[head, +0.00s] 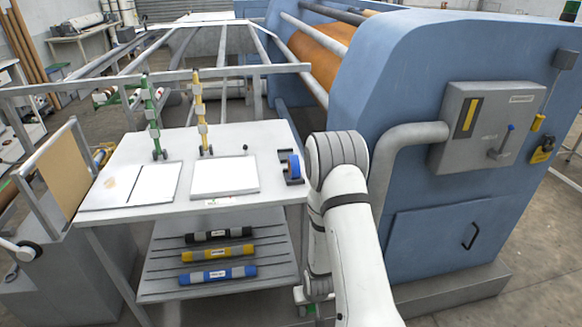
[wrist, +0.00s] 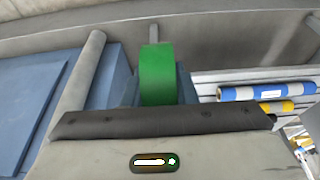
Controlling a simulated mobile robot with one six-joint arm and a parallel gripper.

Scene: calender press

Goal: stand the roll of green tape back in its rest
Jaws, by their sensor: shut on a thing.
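The roll of green tape (wrist: 158,75) is held upright between the fingers of my gripper (wrist: 160,88) in the wrist view. The gripper is shut on it. In the head view my arm reaches down past the table's right front corner, and its end is low and mostly hidden. A small green patch beside it may be the tape. A black rest (head: 293,181) stands at the right edge of the white tabletop, partly hidden by my arm. A roll of blue tape (head: 292,166) stands there too. I cannot tell how many slots the rest has.
The white table (head: 140,212) carries white pads (head: 224,176) and green (head: 152,120) and yellow (head: 200,112) upright tools. Black, yellow and blue rolls (head: 218,275) lie on the shelf below. The blue press (head: 435,230) stands close on the right. A grey rail (head: 200,75) crosses behind the table.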

